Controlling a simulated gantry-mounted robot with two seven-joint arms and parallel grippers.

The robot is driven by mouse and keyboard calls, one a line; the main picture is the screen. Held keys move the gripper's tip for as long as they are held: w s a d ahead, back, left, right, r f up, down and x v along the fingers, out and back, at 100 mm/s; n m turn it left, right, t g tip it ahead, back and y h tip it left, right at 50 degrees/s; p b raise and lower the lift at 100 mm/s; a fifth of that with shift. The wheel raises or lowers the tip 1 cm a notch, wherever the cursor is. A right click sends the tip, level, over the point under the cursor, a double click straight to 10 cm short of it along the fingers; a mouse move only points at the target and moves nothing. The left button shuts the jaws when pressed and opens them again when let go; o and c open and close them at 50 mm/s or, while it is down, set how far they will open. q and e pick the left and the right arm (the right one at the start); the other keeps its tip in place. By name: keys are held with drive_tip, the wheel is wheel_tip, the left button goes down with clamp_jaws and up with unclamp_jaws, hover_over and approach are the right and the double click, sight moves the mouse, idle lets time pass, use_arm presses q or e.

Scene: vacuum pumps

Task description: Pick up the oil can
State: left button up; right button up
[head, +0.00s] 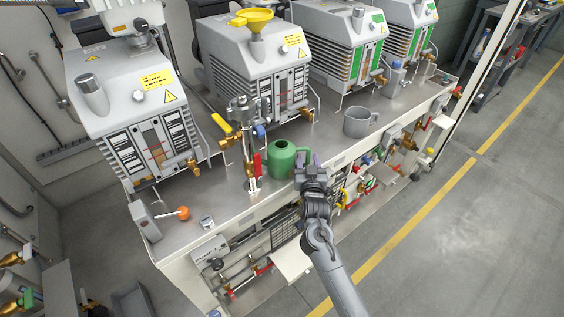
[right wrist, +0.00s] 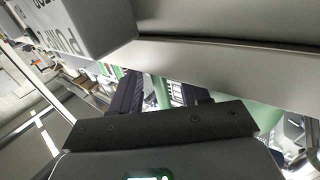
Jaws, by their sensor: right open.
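The green oil can (head: 282,161) stands upright on the grey bench top near its front edge, in the middle of the head view. Its handle side faces my right gripper. My right gripper (head: 307,165) is at the right side of the can, very close to it. In the right wrist view, the two dark fingers (right wrist: 160,95) are apart, with a strip of green between them. More green, likely the can's body (right wrist: 262,116), shows right of the fingers. Whether the fingers touch the can is unclear. My left gripper is not in view.
A grey mug (head: 357,122) stands right of the can. A brass-and-steel valve stand (head: 248,140) with a red handle is close on its left. Several vacuum pumps (head: 135,100) line the back. Pipes and valves sit below the bench edge.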

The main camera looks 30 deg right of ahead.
drive_tip(key=shift+w+d, duration=0.1)
drive_tip(key=shift+c, duration=0.5)
clamp_jaws()
drive_tip(key=shift+r, duration=0.2)
